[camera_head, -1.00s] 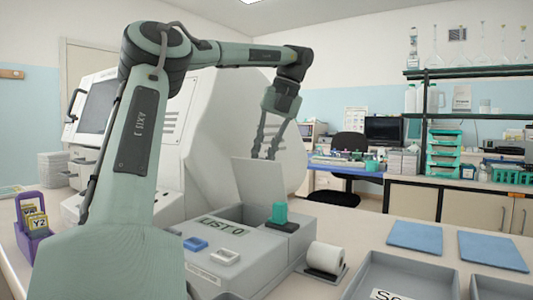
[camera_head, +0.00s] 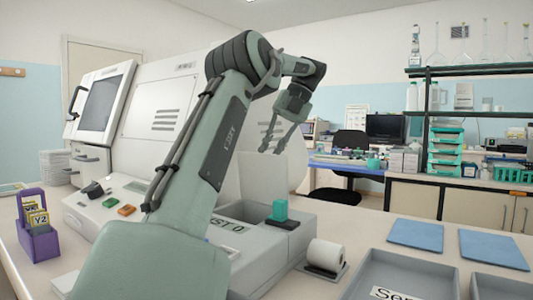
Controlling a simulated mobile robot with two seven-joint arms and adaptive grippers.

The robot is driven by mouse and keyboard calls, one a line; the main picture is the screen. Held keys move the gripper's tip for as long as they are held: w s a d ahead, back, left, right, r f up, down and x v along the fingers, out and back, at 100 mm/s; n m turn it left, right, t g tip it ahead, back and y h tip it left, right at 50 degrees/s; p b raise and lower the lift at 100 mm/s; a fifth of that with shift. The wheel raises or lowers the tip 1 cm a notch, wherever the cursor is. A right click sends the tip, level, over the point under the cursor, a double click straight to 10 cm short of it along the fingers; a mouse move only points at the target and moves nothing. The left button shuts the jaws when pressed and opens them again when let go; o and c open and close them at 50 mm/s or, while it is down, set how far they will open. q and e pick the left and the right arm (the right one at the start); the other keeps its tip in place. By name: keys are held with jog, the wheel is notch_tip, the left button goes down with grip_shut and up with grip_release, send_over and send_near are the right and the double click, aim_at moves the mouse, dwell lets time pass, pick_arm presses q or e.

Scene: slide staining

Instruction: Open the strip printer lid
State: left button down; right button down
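The strip printer (camera_head: 290,240) is a grey box on the bench, with a label partly covered by my arm. Its pale lid (camera_head: 275,180) stands upright at the back of the box. A teal block (camera_head: 280,209) sits on a dark pad on the printer's top. My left gripper (camera_head: 272,149) is above and in front of the lid's upper edge in the picture. Its two fingers are apart with nothing between them; I cannot tell whether they touch the lid. My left arm hides the printer's left part. My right gripper is not in view.
Grey trays (camera_head: 410,267) and blue mats (camera_head: 415,235) lie further right. A purple holder (camera_head: 40,243) with yellow cards is at left. A large white machine (camera_head: 165,110) rises behind my arm.

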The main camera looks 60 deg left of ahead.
pick_arm(q)
jog(key=shift+w+d+f+h, duration=0.3)
jog(key=shift+d+f, duration=0.15)
jog(key=shift+f, duration=0.15)
jog(key=c, duration=1.8)
grip_release()
jog(key=o, duration=0.4)
jog(key=shift+w+d, duration=0.1)
jog(key=shift+w, duration=0.25)
jog(key=shift+r, duration=0.1)
jog(key=shift+s+r, duration=0.15)
jog(key=shift+r, duration=0.05)
